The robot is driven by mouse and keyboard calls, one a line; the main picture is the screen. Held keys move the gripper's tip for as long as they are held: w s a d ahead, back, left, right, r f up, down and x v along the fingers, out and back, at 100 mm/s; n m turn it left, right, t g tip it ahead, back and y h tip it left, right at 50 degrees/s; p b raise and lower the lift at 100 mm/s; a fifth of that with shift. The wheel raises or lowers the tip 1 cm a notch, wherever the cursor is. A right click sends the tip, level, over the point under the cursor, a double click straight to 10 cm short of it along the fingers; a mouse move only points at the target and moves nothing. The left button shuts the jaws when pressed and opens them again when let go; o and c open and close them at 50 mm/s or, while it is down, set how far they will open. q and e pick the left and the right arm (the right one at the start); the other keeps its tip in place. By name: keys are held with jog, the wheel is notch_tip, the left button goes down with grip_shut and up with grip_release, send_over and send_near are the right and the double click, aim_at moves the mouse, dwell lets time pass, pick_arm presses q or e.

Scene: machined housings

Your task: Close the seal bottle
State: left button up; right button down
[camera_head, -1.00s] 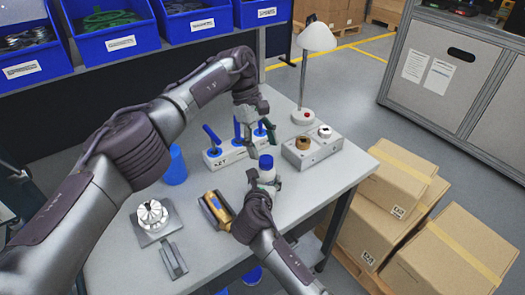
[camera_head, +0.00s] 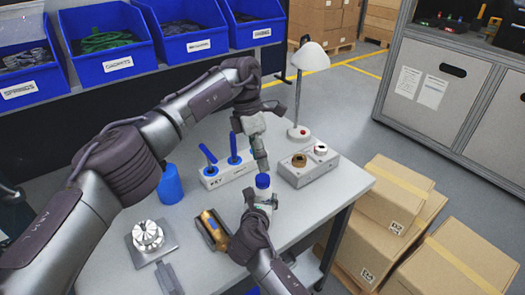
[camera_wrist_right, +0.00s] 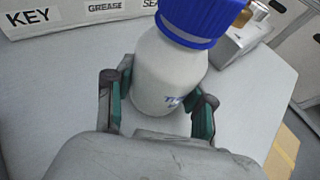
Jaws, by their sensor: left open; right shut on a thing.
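The seal bottle (camera_wrist_right: 165,78) is white with a ribbed blue cap (camera_wrist_right: 203,20) on its top; the cap's upper part is cut off in the right wrist view. In the head view, the blue cap (camera_head: 263,182) faces up near the table's right edge. My right gripper (camera_head: 260,204) is shut around the bottle's body, with one finger on each side in the right wrist view (camera_wrist_right: 157,115). My left gripper (camera_head: 262,163) is open, pointing down just above the cap. Whether its fingers touch the cap is unclear.
Behind the bottle stands a labelled rack (camera_head: 213,180) with blue-handled tools. A grey block (camera_head: 308,172) with round fittings and a lamp (camera_head: 299,133) stand at the back right. A yellow-and-dark part (camera_head: 214,230), a blue cup (camera_head: 170,185) and a metal fixture (camera_head: 147,237) lie left.

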aim_at(263, 178)
pick_arm(q)
jog(key=n, duration=0.7)
jog(key=shift+s+d+r+y, duration=0.1)
jog(key=shift+r+y, duration=0.2)
jog(key=n, duration=0.4)
jog(key=n+t, duration=0.1)
jog(key=n, duration=0.1)
jog(key=shift+d+r+n+y, duration=0.1)
jog(key=shift+r+n+y, duration=0.2)
jog(key=n, duration=0.6)
jog(key=shift+s+r+n+t+y, duration=0.15)
jog(key=shift+r+n+t+y, duration=0.1)
jog(key=shift+n+t+y, duration=0.05)
jog(key=n, duration=0.6)
jog(key=shift+d+r+n+t, duration=0.15)
jog(key=shift+r+n+t, duration=0.1)
jog(key=shift+n+t, duration=0.05)
jog(key=shift+f, duration=4)
jog(key=shift+c, duration=0.3)
